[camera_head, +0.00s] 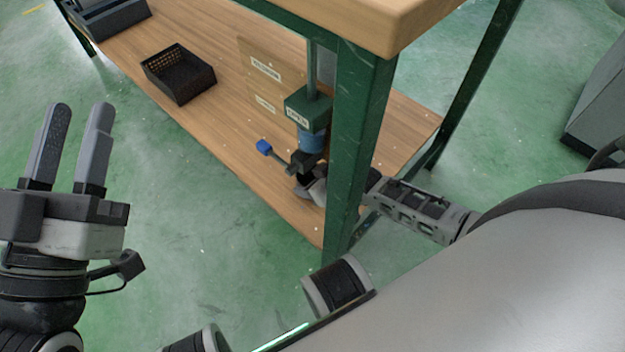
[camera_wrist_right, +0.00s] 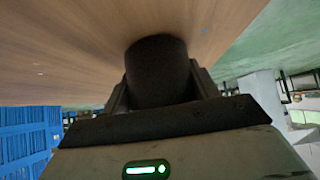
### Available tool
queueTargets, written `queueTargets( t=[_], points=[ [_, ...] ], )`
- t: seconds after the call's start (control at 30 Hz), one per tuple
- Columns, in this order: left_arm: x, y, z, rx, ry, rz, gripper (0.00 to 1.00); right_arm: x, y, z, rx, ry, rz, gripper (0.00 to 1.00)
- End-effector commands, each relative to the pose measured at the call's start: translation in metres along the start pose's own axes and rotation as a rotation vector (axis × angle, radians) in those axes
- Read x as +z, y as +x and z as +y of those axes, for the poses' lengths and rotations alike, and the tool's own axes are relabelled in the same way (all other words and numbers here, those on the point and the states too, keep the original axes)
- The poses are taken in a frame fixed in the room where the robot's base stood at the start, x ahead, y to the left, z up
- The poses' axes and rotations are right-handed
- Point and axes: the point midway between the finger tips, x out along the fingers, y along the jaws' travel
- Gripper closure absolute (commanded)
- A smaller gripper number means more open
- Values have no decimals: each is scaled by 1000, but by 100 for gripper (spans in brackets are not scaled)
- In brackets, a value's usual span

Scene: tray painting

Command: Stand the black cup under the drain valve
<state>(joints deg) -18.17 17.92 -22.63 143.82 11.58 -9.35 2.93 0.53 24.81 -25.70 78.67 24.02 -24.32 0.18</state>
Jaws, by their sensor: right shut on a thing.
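The drain valve (camera_head: 303,161) is a dark fitting with a blue-tipped lever (camera_head: 264,147), below a blue cylinder (camera_head: 312,141) and a green box. My right gripper (camera_head: 314,190) reaches past the green table leg to just below the valve. It is shut on the black cup (camera_wrist_right: 157,68), which fills the space between its fingers in the right wrist view. In the head view the cup (camera_head: 302,181) is mostly hidden by the valve and gripper; I cannot tell whether it touches the shelf. My left gripper (camera_head: 80,108) is open and empty, away from the shelf.
The green table leg (camera_head: 356,150) stands close beside my right gripper, and the upper tabletop (camera_head: 370,22) overhangs it. A black basket (camera_head: 178,74) sits on the wooden lower shelf (camera_head: 215,110). A labelled board (camera_head: 262,85) stands behind the valve. The shelf's left part has free room.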

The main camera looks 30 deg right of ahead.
Motion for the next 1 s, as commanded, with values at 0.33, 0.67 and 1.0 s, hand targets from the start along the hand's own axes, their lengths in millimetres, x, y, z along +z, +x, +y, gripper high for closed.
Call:
queueTargets(
  t=[0.33,0.67,1.0],
  points=[
    [-2,1,0,5,13,12,64,1,1,0,0,0,0,18],
    [22,-10,1,-57,-185,-175,64,-3,-29,0,-1,-1,-3,18],
    [58,-38,14,-131,-379,-470,64,-3,-97,0,0,-2,-3,18]
  ],
)
